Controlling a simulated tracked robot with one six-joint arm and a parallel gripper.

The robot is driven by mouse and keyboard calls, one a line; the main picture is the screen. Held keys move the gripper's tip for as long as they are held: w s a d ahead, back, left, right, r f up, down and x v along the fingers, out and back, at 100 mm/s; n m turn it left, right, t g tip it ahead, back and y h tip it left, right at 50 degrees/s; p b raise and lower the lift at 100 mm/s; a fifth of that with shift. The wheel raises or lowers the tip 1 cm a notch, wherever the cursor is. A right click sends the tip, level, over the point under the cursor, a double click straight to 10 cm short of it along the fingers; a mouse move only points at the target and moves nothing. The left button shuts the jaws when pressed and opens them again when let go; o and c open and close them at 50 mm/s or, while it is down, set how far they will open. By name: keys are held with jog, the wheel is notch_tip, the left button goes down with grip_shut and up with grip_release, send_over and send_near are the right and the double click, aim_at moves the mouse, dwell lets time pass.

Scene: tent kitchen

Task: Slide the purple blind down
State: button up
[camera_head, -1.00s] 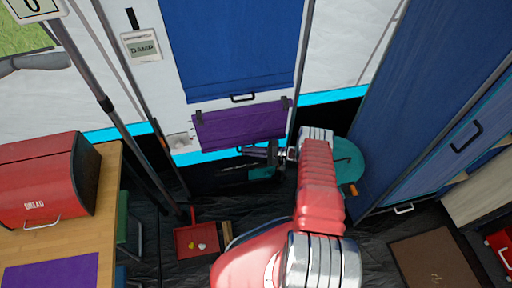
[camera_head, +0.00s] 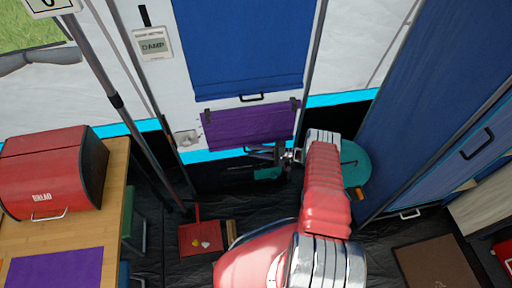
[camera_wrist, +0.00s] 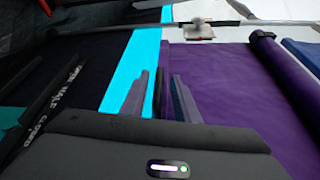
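The purple blind (camera_head: 248,126) hangs as a short panel below the blue blind in the head view. It fills the right of the wrist view (camera_wrist: 228,80), with a rolled purple edge (camera_wrist: 285,70) farther right. My gripper (camera_head: 256,152) is at the blind's lower edge, right of its middle. In the wrist view its two fingers (camera_wrist: 163,98) are apart, with a narrow gap between them. They lie over the purple lower edge and the cyan strip.
A blue blind (camera_head: 245,45) with a black handle (camera_head: 251,97) hangs above. A grey pole (camera_head: 130,115) stands left. A red bread box (camera_head: 52,172) sits on a wooden table (camera_head: 60,238). A teal round stool (camera_head: 353,165) is right of my gripper. A red dustpan (camera_head: 200,240) lies on the floor.

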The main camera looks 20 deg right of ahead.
jog(key=shift+r, duration=4.85)
jog(key=shift+s, duration=0.1)
jog(key=v, duration=1.5)
jog(key=shift+s+d, duration=0.2)
jog(key=shift+d, duration=0.15)
jog(key=shift+r, duration=0.15)
